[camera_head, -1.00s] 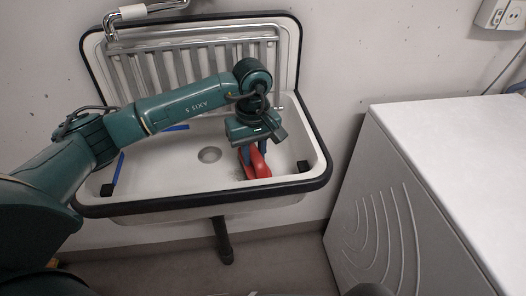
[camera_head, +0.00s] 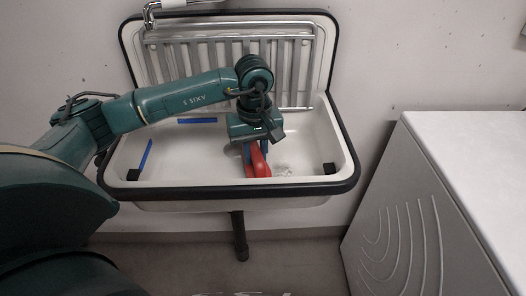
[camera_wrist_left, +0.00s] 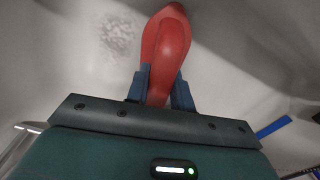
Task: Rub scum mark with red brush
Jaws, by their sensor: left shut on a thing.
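The red brush (camera_head: 260,163) is in my left gripper (camera_head: 254,148), low over the basin of the white sink (camera_head: 200,170). The left gripper's blue fingers are shut on it, as the left wrist view shows, with the brush (camera_wrist_left: 166,42) pointing away from the fingers (camera_wrist_left: 163,90). The grey, speckled scum mark (camera_head: 284,171) lies on the basin floor just right of the brush in the head view. In the left wrist view the mark (camera_wrist_left: 117,38) is left of the brush, apart from it. I cannot tell whether the brush touches the basin. My right gripper is not in view.
The sink has a dark raised rim (camera_head: 230,193) and a metal rack (camera_head: 295,70) at its back. Blue strips (camera_head: 146,155) and black blocks (camera_head: 330,168) sit in the basin. A tap (camera_head: 165,6) is above. A white-topped machine (camera_head: 465,145) stands at the right.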

